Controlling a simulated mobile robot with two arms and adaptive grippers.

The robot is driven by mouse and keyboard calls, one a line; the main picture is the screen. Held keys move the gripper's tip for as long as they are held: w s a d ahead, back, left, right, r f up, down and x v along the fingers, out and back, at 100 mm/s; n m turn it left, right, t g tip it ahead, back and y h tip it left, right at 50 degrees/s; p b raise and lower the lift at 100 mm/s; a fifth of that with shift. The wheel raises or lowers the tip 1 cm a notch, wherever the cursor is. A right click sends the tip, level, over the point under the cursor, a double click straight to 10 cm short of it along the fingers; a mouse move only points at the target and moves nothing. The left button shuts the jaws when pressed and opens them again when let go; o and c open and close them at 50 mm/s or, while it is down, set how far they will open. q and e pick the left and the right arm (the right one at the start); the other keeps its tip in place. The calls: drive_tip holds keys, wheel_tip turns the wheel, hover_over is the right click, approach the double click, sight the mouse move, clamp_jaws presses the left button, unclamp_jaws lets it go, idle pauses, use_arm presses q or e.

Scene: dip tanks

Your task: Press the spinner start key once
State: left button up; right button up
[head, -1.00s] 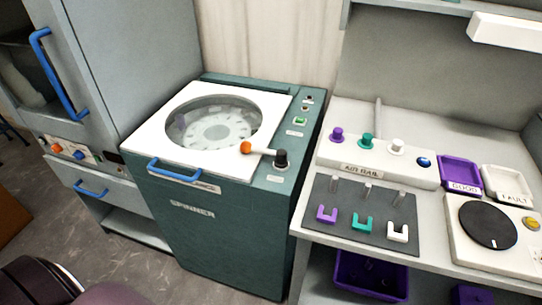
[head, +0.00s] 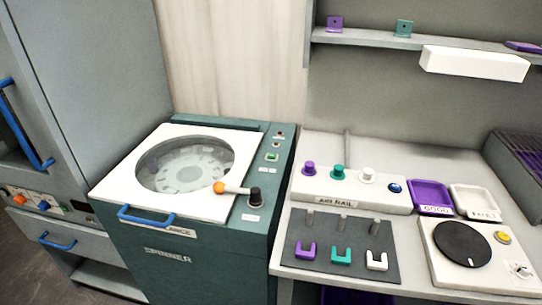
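The spinner (head: 172,257) is a dark green cabinet left of the middle, with a white lid (head: 118,189) that is down. The lid has a round clear window (head: 187,163) and a blue handle (head: 146,217). On the right strip of its top are a small green key (head: 272,157), other small controls (head: 277,140) above it and a black knob (head: 254,196) near the front. A white lever with an orange ball (head: 219,187) lies across the lid's right front corner. The labels there are too small to read. Neither gripper is in view.
A bench on the right holds the air rail (head: 345,202), a dark mat (head: 306,269) with coloured clips, a purple tray (head: 431,196), a white tray (head: 474,201) and a black turntable (head: 462,244). A grey cabinet (head: 95,80) with blue handles stands at the left.

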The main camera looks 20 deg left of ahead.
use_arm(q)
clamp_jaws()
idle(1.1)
